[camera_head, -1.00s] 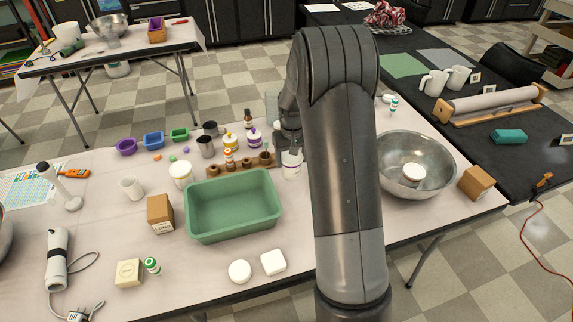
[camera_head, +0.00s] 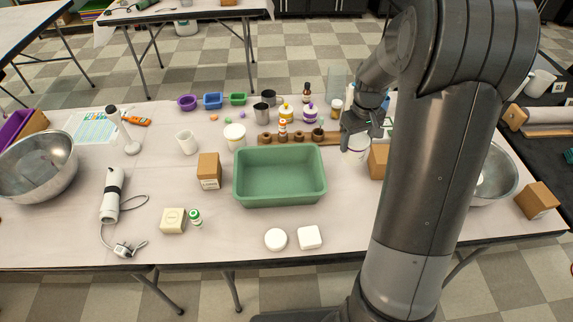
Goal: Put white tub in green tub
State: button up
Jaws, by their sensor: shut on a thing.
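The green tub (camera_head: 280,194) is an open, empty rectangular basin in the middle of the table. My gripper (camera_head: 352,140) is just right of its far right corner, partly hidden by my arm. It is shut on a white tub (camera_head: 354,149), which hangs below the fingers, outside the green tub. Whether the white tub touches the table is hard to tell. Another white tub with a yellowish label (camera_head: 234,136) stands behind the green tub's left corner.
A wooden rack (camera_head: 268,140) with small bottles lies behind the green tub. Brown boxes stand left (camera_head: 209,171) and right (camera_head: 379,161) of it. White soaps (camera_head: 309,237) lie in front. Steel bowls stand at the left (camera_head: 38,165) and right (camera_head: 497,176). The table's left front is partly clear.

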jog(key=s+a+n, duration=0.4)
jog(key=a+n, duration=0.3)
jog(key=a, duration=0.4)
jog(key=shift+w+a+f, duration=0.6)
jog(key=shift+a+f, duration=1.2)
jog(key=shift+a, duration=0.1)
jog(key=shift+w+a+f, duration=0.65)
jog(key=shift+a+f, duration=1.1)
jog(key=shift+a, duration=0.1)
jog(key=shift+w+a+f, duration=0.6)
jog(key=shift+a+f, duration=1.2)
jog(key=shift+a, duration=0.1)
jog(key=o, duration=1)
jog(key=shift+f, duration=0.1)
jog(key=shift+o, duration=0.2)
